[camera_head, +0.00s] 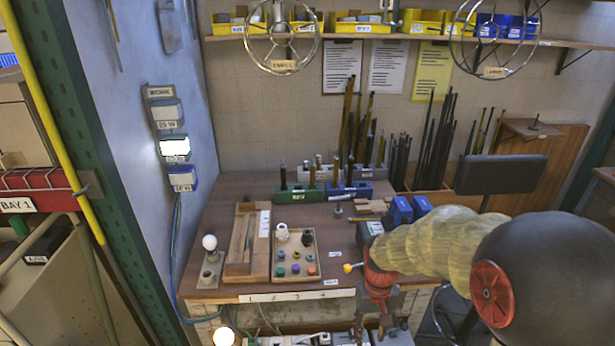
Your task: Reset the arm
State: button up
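A large dark rounded form with a red disc and a pale yellow ribbed sleeve fills the right foreground; it appears to be my arm. The sleeve reaches left over the front right of the workbench (225,205). I cannot make out my gripper's fingers. A red clamp-like piece (378,282) with a yellow knob shows below the sleeve's end at the bench's front edge. A white bulb (209,242) stands upright on a small base at the bench's front left. A shallow tray (318,246) holds a white part, a dark part and several small coloured pieces.
A wooden fixture (243,243) lies left of the tray. Green and blue rod holders (300,193) stand behind. Blue boxes (400,209) sit at the right. A shelf (400,40) with yellow and blue bins (417,20) spans the wall. A lit globe (224,337) shows below the bench.

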jog(key=s+d+r+t, duration=0.1)
jog(key=s+r+t, duration=0.2)
jog(key=s+r, duration=0.5)
jog(key=s+d+r+t, duration=0.1)
jog(key=s+r+t, duration=0.2)
jog(key=s+r, duration=0.6)
notch_tip(320, 180, up, 5)
jog(key=shift+s+d+r+m+t, duration=0.2)
jog(key=shift+d+m+t, duration=0.1)
jog(key=shift+d+m, duration=0.1)
dwell(1.0)
